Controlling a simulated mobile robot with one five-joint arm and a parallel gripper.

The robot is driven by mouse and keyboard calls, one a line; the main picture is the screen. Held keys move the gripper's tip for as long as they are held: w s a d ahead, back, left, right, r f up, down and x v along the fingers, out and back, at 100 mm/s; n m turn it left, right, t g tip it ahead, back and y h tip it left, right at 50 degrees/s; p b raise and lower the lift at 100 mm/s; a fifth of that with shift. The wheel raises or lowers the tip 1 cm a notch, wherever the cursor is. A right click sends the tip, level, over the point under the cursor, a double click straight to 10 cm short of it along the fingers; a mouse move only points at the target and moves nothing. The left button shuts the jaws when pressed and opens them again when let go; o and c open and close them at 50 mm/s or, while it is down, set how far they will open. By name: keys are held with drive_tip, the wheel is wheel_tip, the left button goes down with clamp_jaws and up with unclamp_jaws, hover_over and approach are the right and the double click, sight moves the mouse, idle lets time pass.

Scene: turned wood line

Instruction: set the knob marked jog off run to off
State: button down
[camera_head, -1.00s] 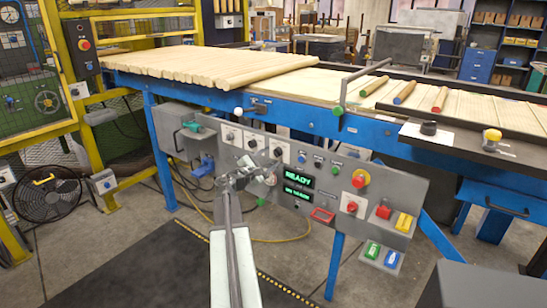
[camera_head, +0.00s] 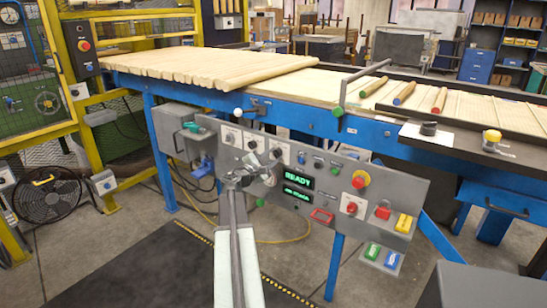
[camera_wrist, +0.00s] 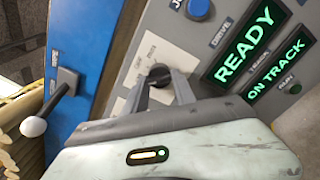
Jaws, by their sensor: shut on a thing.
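In the wrist view, my gripper (camera_wrist: 165,90) has its two grey fingers closed around a dark knob (camera_wrist: 160,71) on a white plate. The knob's pointer and most of its markings are hidden or too small to read. In the head view, my gripper (camera_head: 268,158) reaches up to the grey control panel (camera_head: 330,205), at the right end of a row of white-plated knobs. The gripped knob's white plate (camera_head: 280,143) shows just behind the fingers. I cannot read its label there.
A blue button (camera_wrist: 198,8) sits near the gripped knob, and a green-lit display (camera_wrist: 243,45) reads READY. In the head view, a red emergency button (camera_head: 360,180) is farther right. A white-balled lever (camera_head: 238,112) projects above the panel.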

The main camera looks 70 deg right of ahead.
drive_tip(key=shift+a+m, duration=0.1)
drive_tip(key=shift+m, duration=3.8)
drive_tip(key=c, duration=1)
unclamp_jaws()
drive_tip(key=v, duration=0.7)
drive_tip(key=shift+w+a, duration=0.1)
drive_tip(key=shift+a, duration=0.25)
